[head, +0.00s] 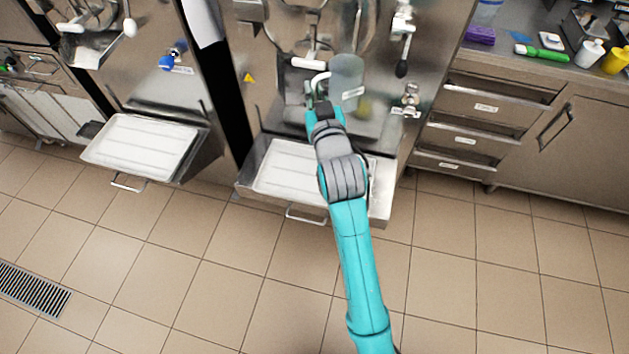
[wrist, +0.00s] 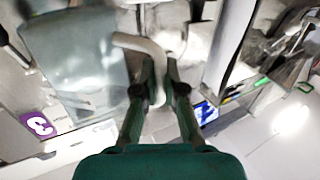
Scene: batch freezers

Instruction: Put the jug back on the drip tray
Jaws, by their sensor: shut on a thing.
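The jug (head: 346,74) is a translucent grey-green vessel with a white label and a pale handle. It is held in the air in front of the right-hand freezer, above the drip tray (head: 268,182). My gripper (head: 315,101) is shut on the jug's handle. In the wrist view the jug (wrist: 75,60) fills the upper left, with a purple mark near its edge. The pale handle (wrist: 150,50) runs between the fingers of my gripper (wrist: 160,75). The drip tray is white inside with a steel rim, and my arm hides part of it.
A second freezer with its own white tray (head: 140,146) stands to the left. A tap (head: 409,97) and a lever (head: 402,68) stick out right of the jug. A counter with drawers (head: 490,108) stands at the right. The tiled floor in front is clear.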

